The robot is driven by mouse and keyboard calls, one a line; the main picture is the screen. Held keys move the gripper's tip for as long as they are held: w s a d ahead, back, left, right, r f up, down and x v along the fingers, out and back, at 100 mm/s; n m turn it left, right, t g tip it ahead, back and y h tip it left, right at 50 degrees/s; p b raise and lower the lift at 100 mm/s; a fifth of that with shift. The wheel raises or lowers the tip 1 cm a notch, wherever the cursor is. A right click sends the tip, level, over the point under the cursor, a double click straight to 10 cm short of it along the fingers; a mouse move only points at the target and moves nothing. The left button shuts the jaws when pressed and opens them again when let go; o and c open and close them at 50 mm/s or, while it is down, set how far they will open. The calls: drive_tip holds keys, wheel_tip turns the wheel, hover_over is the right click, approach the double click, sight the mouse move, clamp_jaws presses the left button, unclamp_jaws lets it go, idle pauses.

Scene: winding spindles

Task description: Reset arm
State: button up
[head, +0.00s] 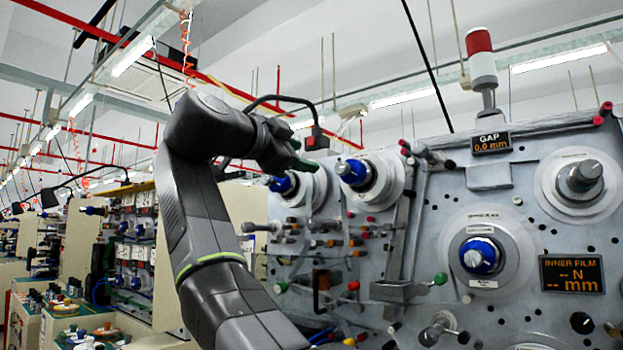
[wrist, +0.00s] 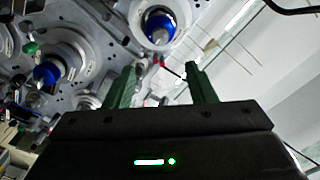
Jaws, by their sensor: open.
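My gripper (wrist: 163,82) shows in the wrist view with two green fingers spread apart and nothing between them. In the head view my grey arm rises from the bottom and bends at the top. My gripper (head: 302,155) there points right, in front of the winding machine's upper left part, and is partly hidden by my wrist. The machine's grey panel (head: 520,230) carries blue-capped spindles; one spindle (head: 353,172) is just right of and below my gripper. In the wrist view a blue spindle (wrist: 160,27) lies beyond the fingers, apart from them.
A red and white signal lamp (head: 481,60) stands on top of the panel. Rods and rollers (head: 345,243) stick out below my gripper. More machines (head: 130,250) line the left side. The space above my arm is open up to the ceiling beams.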

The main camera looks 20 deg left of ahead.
sight(340, 167)
drive_tip(key=p+x, duration=0.2)
drive_tip(key=x, duration=1.1)
drive_tip(key=shift+w+d+p, duration=0.1)
drive_tip(key=shift+w+p, duration=0.2)
drive_tip(key=shift+w, duration=0.1)
